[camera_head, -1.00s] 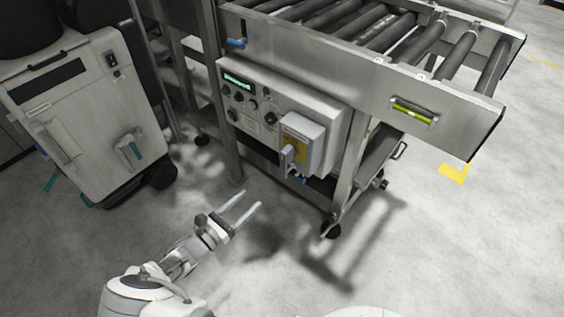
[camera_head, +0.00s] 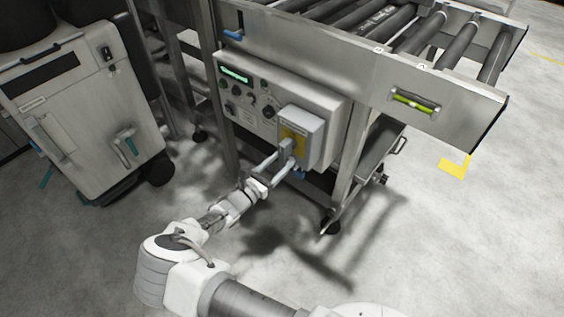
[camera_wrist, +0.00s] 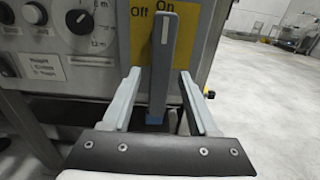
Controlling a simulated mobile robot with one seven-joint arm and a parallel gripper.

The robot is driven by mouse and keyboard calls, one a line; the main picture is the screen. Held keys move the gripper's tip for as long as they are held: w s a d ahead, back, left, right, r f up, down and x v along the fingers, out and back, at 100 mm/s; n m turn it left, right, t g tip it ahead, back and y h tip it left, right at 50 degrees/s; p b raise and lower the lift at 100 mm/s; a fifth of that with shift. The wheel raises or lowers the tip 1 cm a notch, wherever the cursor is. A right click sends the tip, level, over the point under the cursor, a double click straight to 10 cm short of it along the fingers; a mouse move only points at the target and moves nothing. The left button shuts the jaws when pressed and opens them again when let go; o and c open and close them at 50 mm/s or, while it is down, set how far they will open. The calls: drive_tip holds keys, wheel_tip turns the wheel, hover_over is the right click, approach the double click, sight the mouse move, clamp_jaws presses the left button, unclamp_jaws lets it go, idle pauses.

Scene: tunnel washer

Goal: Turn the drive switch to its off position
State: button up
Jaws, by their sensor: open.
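The drive switch is a grey lever (camera_wrist: 164,62) on a yellow plate (camera_wrist: 195,30) marked Off and On in the wrist view. The lever points up, its top near the word On; Off is to its left. In the head view the lever (camera_head: 286,150) stands on a grey box (camera_head: 312,138) on the control panel. My gripper (camera_wrist: 160,95) is open, with one finger on each side of the lever's lower part. Gaps show between fingers and lever in the wrist view. In the head view my gripper (camera_head: 278,166) is at the lever, and contact cannot be told.
The control panel (camera_head: 250,118) has knobs and a green display. A roller conveyor (camera_head: 385,75) overhangs it, with a steel leg (camera_head: 350,165) to the right. A grey wheeled machine (camera_head: 85,110) stands at left. The floor in front is clear.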

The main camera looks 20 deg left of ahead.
drive_tip(key=shift+w+d, duration=0.25)
drive_tip(key=shift+w, duration=0.35)
clamp_jaws()
idle(1.1)
